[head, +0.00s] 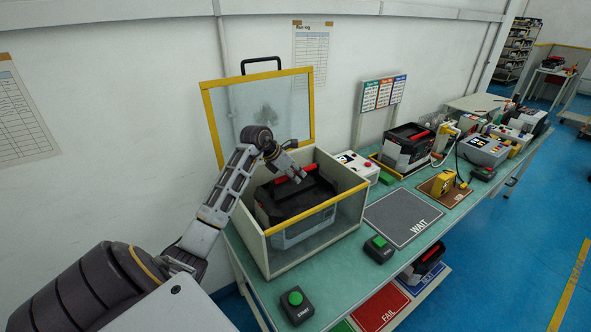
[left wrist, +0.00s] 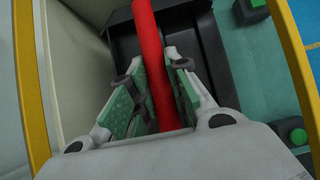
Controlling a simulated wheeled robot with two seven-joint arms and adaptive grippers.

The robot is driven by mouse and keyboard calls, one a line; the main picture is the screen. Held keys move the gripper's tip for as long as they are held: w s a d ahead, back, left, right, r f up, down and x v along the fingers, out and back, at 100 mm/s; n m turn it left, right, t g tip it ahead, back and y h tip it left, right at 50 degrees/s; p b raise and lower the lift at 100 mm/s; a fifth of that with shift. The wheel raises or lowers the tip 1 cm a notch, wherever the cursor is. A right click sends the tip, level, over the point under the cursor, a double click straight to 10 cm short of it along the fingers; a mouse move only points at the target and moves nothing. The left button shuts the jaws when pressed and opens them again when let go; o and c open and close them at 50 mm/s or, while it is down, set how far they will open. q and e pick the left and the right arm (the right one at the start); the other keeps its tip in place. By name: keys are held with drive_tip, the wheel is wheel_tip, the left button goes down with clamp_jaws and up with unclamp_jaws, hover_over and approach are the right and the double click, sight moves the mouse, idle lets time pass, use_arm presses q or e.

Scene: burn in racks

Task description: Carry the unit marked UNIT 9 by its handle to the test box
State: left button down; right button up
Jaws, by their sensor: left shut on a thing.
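A black and grey unit (head: 287,212) with a red handle (head: 308,169) sits inside the test box (head: 316,215), an open-topped box with yellow edging and its clear lid raised at the back. No unit number is readable on it. My left gripper (head: 298,178) reaches down into the box at the handle. In the left wrist view my left gripper (left wrist: 158,95) has its green-padded fingers on both sides of the red handle (left wrist: 152,60), shut on it. Whether the unit touches the box floor is hidden. My right gripper is not in view.
Green-button boxes (head: 296,305) and (head: 379,248) stand on the bench front. The grey WAIT mat (head: 402,217) is empty. Another red-handled unit (head: 408,146) stands further right. Red FAIL mat (head: 381,308) and another unit (head: 424,262) are on the lower shelf.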

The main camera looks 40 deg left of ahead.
use_arm(q)
drive_tip(key=shift+f, duration=0.15)
idle(0.3)
drive_tip(key=c, duration=1.6)
unclamp_jaws()
drive_tip(key=shift+f, duration=0.45)
drive_tip(key=shift+c, duration=0.2)
drive_tip(key=o, duration=0.3)
drive_tip(key=shift+s+d+r, duration=0.1)
drive_tip(key=shift+s, duration=0.05)
drive_tip(key=shift+s+a+r, duration=0.2)
drive_tip(key=shift+r, duration=0.2)
drive_tip(key=shift+b+v, duration=1)
drive_tip(key=shift+v, duration=4.55)
